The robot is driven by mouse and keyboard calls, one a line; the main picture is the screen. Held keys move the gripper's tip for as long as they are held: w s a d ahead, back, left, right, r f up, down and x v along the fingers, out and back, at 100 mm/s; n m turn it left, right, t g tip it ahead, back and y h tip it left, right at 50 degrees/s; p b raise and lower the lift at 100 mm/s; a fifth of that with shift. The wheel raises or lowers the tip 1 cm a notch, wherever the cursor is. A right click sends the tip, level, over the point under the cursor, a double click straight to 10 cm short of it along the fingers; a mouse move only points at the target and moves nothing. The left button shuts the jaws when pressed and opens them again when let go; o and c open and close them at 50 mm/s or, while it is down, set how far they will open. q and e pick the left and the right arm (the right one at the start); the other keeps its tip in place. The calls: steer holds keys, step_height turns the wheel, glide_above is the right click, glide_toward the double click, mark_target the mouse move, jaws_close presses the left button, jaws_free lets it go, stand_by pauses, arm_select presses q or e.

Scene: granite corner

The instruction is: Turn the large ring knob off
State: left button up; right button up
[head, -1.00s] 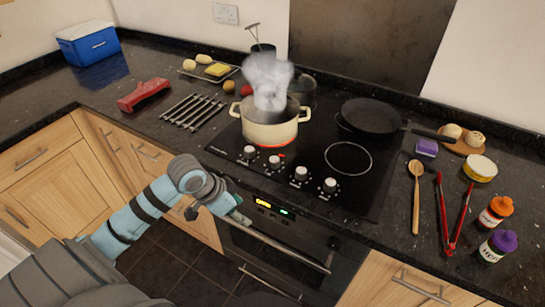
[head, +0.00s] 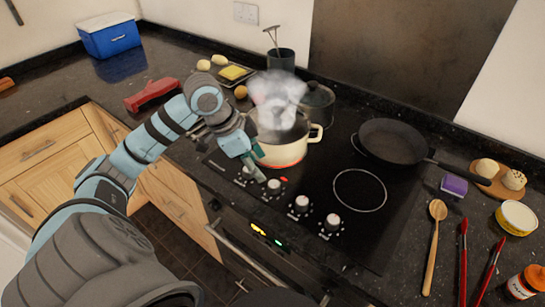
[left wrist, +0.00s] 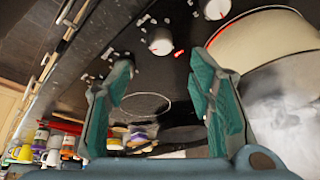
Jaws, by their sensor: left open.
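A row of white-topped knobs runs along the front of the black hob (head: 312,182). The second knob from the left (head: 273,187) has a red light beside it. In the left wrist view this knob (left wrist: 160,41) lies beyond the gap between my fingers, with the red light next to it. The leftmost knob (head: 245,174) is partly hidden by my gripper. My left gripper (head: 253,168) is open and empty, above the two left knobs and beside the cream pot (head: 283,153). The pot steams on a glowing red ring. I cannot read the knob markings. My right gripper is not in view.
A frying pan (head: 391,141) sits at the back right of the hob, behind an empty ring outline (head: 359,190). A dark lidded pot (head: 318,103) stands behind the cream pot. The oven handle (head: 252,262) runs below the front edge. A wooden spoon (head: 433,248) lies right.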

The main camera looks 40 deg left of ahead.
mark_target(272, 184)
arm_select(q)
steer(key=x, duration=0.3)
steer(key=b+x, duration=0.1)
steer(key=x, duration=0.5)
steer(key=shift+w+a, duration=0.1)
steer(key=shift+w, duration=0.2)
steer(key=shift+f, duration=0.3)
steer(key=shift+s, duration=0.1)
